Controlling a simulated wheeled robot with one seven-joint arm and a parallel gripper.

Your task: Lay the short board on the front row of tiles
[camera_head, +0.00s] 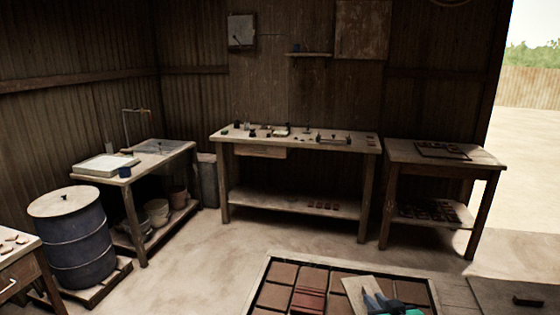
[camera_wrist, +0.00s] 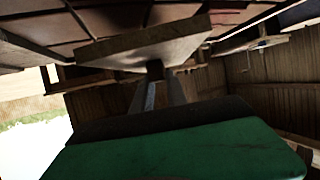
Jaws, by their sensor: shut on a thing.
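The short board (camera_head: 357,290) is a pale flat piece over the right part of the tile bed in the head view. In the wrist view the board (camera_wrist: 140,45) lies across the upper middle, tilted in the picture, with a small dark block at its near face. My gripper (camera_head: 378,302) is shut on the board; in the wrist view the fingers (camera_wrist: 157,85) meet at that dark block. The reddish-brown tiles (camera_head: 278,296) lie in rows in a framed bed. The tiles (camera_wrist: 105,18) also show beyond the board. I cannot tell whether the board touches them; the bed's near part is cut off.
A darker red tile stack (camera_head: 309,292) stands on the bed, left of the board. A workbench (camera_head: 300,141) with small items stands at the back, a side table (camera_head: 445,155) at the right. A blue drum (camera_head: 78,245) stands left. Floor between bed and benches is clear.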

